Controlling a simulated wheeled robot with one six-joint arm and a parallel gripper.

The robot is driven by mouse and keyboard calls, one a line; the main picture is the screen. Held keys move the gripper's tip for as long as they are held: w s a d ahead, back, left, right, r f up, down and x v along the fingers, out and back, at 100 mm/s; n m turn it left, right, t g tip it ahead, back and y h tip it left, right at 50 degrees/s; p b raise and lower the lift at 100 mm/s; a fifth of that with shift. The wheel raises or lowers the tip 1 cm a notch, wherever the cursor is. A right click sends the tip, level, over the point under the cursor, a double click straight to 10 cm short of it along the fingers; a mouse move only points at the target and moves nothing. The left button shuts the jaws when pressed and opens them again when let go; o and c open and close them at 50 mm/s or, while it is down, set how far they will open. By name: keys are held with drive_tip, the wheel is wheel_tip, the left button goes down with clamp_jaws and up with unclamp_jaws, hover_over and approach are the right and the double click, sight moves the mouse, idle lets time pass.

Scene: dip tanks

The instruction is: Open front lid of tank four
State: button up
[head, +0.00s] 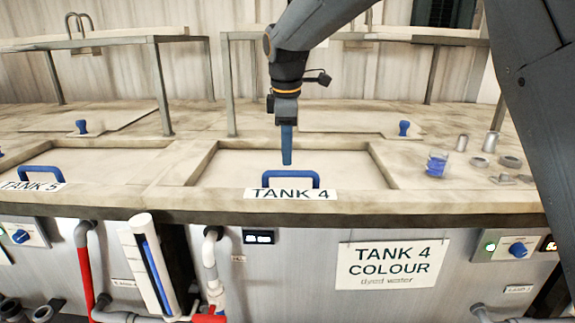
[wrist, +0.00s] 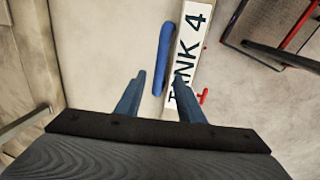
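The front lid of tank four (head: 235,166) is a pale panel lying flat in a recessed frame, and it looks closed. Its blue handle (head: 290,175) stands at the front edge behind the TANK 4 label (head: 290,194). My gripper (head: 286,162) points down over the lid, with its tips just above and behind the handle in the head view. The handle (wrist: 164,50) and label (wrist: 188,48) lie beyond the tips there. The exact height gap cannot be told.
Tank five's blue handle (head: 40,173) is at the left. A beaker of blue liquid (head: 436,164) and several metal pieces stand at the right. Raised shelves (head: 350,37) run behind. Rear lids have blue knobs (head: 403,128). Pipes and a COLOUR sign (head: 392,264) line the front.

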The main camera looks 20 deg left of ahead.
sight(288, 172)
drive_tip(key=f, duration=0.2)
drive_tip(key=w+f+p, duration=0.1)
drive_tip(key=f, duration=0.2)
drive_tip(key=shift+a+f+p, duration=0.1)
drive_tip(key=shift+f+p, duration=0.2)
drive_tip(key=shift+f, duration=0.05)
drive_tip(key=shift+c, duration=0.3)
drive_tip(key=shift+w, duration=0.1)
clamp_jaws()
